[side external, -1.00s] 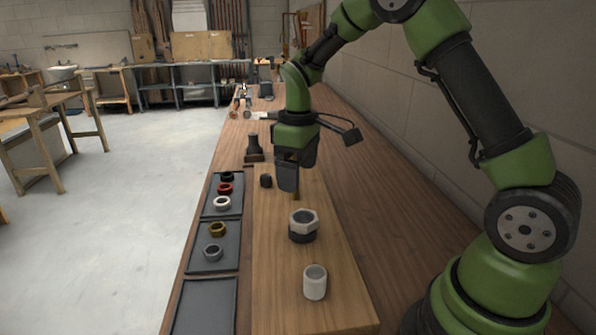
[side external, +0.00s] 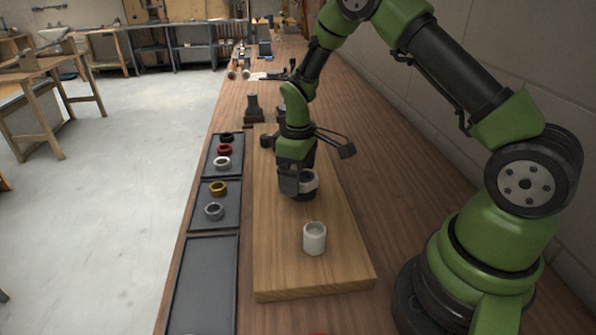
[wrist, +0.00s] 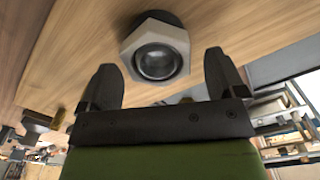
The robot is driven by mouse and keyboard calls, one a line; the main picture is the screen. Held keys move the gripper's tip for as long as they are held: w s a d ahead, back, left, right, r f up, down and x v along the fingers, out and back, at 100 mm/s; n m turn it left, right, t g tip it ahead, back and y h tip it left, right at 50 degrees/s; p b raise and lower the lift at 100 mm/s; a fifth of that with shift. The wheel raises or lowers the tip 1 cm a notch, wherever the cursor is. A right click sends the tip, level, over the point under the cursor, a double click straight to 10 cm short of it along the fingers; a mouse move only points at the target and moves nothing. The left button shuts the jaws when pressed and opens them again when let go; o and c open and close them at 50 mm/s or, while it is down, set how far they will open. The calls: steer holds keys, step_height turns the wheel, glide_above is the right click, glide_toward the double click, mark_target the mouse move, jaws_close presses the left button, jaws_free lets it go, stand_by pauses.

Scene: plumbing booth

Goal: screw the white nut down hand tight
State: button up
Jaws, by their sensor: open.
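A pale, whitish hex nut (wrist: 155,52) sits on a dark round fitting (wrist: 158,17) on the wooden board. In the side view the nut (side external: 311,181) shows only in part behind my gripper, above the black fitting (side external: 305,195). My gripper (side external: 291,187) is at the nut. In the wrist view my gripper (wrist: 160,68) is open, with one finger on either side of the nut and gaps between. I cannot tell how far down the nut is threaded. A separate white ring (side external: 222,163) lies in the left tray.
A white cylinder (side external: 314,239) stands on the board (side external: 285,275), nearer the camera. Trays at left hold black, red, brass and grey rings (side external: 214,211); the nearest tray (side external: 205,285) looks mostly empty. A dark stand (side external: 253,110) is farther back. The wall runs along the right.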

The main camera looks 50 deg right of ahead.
steer(key=c, duration=1)
steer(key=m, duration=0.4)
steer(key=shift+d+m, duration=0.3)
steer(key=shift+m, duration=0.1)
steer(key=m, duration=0.3)
steer(key=shift+d+f+m, duration=0.1)
steer(key=shift+d+m, duration=0.05)
steer(key=shift+m, duration=0.25)
steer(key=m, duration=0.5)
steer(key=shift+s+d+f, duration=0.1)
steer(key=shift+s+d, duration=0.1)
steer(key=shift+d, duration=0.05)
steer(key=m, duration=0.4)
steer(key=shift+s+d, duration=0.1)
steer(key=shift+s, duration=0.1)
steer(key=o, duration=1.2)
